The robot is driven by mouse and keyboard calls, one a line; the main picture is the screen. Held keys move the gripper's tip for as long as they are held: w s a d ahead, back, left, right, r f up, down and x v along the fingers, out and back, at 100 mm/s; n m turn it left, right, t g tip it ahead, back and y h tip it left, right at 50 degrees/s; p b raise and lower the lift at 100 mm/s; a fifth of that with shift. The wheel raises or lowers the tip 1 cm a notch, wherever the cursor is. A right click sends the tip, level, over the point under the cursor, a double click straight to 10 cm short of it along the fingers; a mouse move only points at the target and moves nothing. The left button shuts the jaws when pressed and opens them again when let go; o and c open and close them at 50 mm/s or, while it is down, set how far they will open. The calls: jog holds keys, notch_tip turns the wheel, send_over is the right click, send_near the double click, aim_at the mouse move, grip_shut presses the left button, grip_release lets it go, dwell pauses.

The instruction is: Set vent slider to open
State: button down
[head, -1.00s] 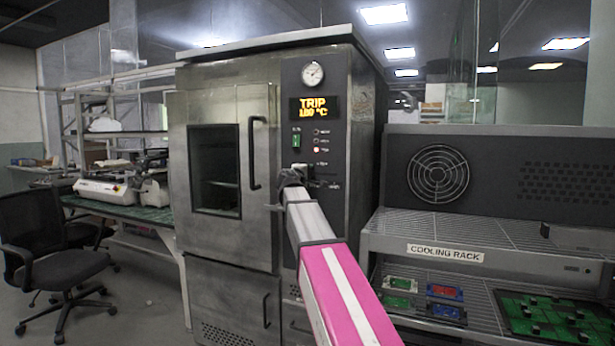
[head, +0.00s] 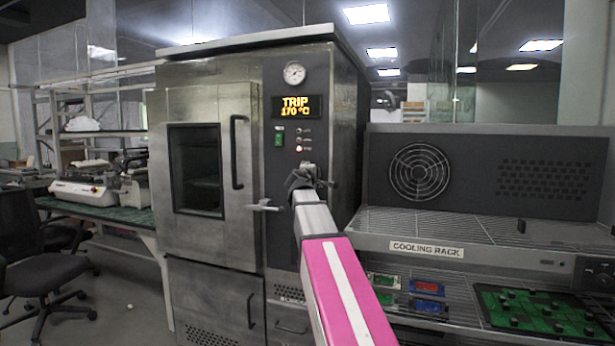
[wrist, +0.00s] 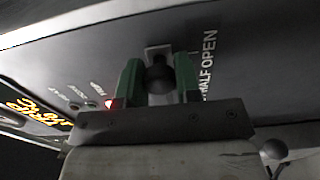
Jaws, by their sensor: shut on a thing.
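The vent slider's dark round knob (wrist: 159,77) sits between the green fingers of my gripper (wrist: 159,84) in the wrist view, and they are shut on it. A pale bracket shows just behind the knob. White lettering reads HALF (wrist: 205,86) and OPEN (wrist: 210,45) beside the fingers. The knob is about level with the gap between these words; the exact setting cannot be told. In the head view, my gripper (head: 309,177) is at the oven's control panel (head: 287,150) below the lamps, and it hides the slider.
The steel oven (head: 250,170) has a closed door with a handle (head: 237,150) and a projecting latch (head: 265,205) left of my gripper. Its display (head: 296,106) reads TRIP, 170 °C. A cooling rack (head: 450,235) with boards stands right. A chair (head: 40,265) is at left.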

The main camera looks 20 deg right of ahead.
jog(key=shift+s+d, duration=0.15)
jog(key=c, duration=0.8)
grip_release()
jog(key=shift+d, duration=0.1)
jog(key=v, duration=1.1)
